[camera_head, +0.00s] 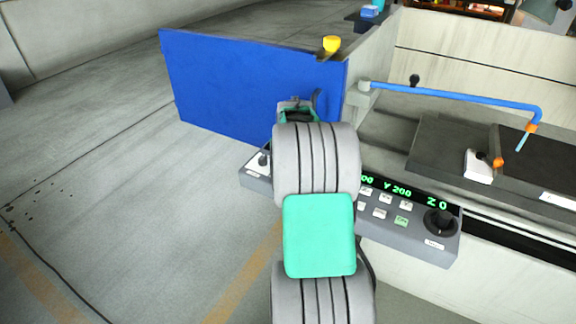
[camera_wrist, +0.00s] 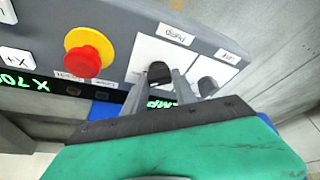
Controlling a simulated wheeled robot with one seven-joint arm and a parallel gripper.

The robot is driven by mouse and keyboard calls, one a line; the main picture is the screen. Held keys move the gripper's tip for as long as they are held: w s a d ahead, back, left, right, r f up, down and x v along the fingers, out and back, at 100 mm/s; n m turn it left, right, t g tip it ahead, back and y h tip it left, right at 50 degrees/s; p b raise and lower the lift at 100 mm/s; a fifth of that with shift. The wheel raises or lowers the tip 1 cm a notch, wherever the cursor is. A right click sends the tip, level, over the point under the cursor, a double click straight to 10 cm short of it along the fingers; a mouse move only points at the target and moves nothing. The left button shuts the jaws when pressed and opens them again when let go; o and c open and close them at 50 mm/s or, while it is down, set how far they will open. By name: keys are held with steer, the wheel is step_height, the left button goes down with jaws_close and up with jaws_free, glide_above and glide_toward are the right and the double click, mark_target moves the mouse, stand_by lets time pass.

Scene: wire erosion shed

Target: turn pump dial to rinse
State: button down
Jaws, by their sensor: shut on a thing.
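The control panel (camera_head: 375,235) shows in the head view, partly hidden behind my arm. In the wrist view, the panel has a white plate with a label that seems to read "Pump" (camera_wrist: 177,34), upside down. The dark pump dial (camera_wrist: 158,71) sits below that label. My gripper (camera_wrist: 162,82) is shut on this dial, with its grey fingers at either side of it. I cannot read the dial's position marks. In the head view, my arm hides the gripper's fingertips and the pump dial.
A second dark knob (camera_wrist: 208,85) with its own label is close to the right finger. A red mushroom button on a yellow base (camera_wrist: 90,52) is to the left. A blue panel (camera_head: 245,90) stands behind my arm. A blue pipe (camera_head: 450,97) crosses above the machine bed.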

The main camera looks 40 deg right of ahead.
stand_by(0.4)
steer(key=c, duration=1)
jaws_free()
steer(key=v, duration=0.7)
steer(key=shift+r, duration=0.4)
steer(key=shift+a, duration=0.1)
